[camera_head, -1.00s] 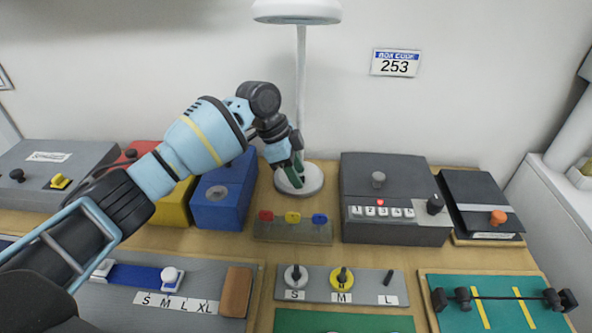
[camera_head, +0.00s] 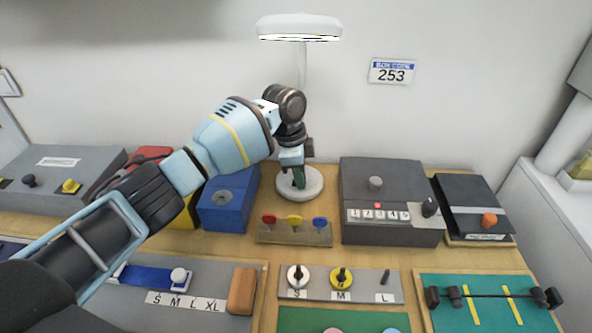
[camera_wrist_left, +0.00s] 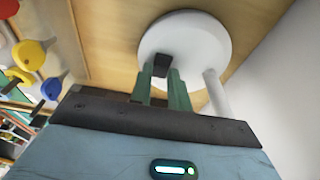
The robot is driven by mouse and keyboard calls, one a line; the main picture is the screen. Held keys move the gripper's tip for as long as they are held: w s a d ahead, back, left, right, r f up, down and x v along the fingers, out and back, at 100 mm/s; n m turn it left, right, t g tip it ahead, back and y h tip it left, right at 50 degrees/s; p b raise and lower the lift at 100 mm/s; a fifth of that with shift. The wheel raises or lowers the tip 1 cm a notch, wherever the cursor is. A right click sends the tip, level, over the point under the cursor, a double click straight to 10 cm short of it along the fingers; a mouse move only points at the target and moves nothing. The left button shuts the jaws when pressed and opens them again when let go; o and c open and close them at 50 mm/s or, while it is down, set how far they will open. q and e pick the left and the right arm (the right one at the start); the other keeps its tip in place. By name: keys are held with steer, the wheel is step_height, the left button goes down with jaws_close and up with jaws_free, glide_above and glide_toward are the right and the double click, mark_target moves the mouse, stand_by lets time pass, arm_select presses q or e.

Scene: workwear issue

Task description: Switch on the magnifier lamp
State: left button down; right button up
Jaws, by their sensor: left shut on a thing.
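The magnifier lamp has a white round head (camera_head: 299,27) on a thin pole. Its underside shows a bright strip with a yellowish tint. The lamp's round white base (camera_head: 314,187) stands on the table against the wall, and the base also fills the upper middle of the left wrist view (camera_wrist_left: 205,38). A small dark switch (camera_wrist_left: 162,63) is on the base. My left gripper (camera_head: 299,181) reaches down over the base. Its green fingers (camera_wrist_left: 163,80) are shut on the dark switch, which they partly hide. My right gripper is not in view.
A blue box (camera_head: 228,205) stands left of the lamp base. A dark grey box with numbered buttons (camera_head: 385,230) stands right. A low board (camera_head: 293,238) with red, yellow and blue knobs lies in front. The wall is close behind.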

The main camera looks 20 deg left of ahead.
arm_select(q)
steer(key=shift+d+y, duration=0.15)
steer(key=shift+y, duration=0.55)
steer(key=c, duration=1.3)
jaws_free()
steer(key=r, duration=0.7)
steer(key=shift+a+r+p, duration=0.2)
steer(key=shift+r+p, duration=0.1)
steer(key=shift+r, duration=0.05)
steer(key=shift+s, duration=0.1)
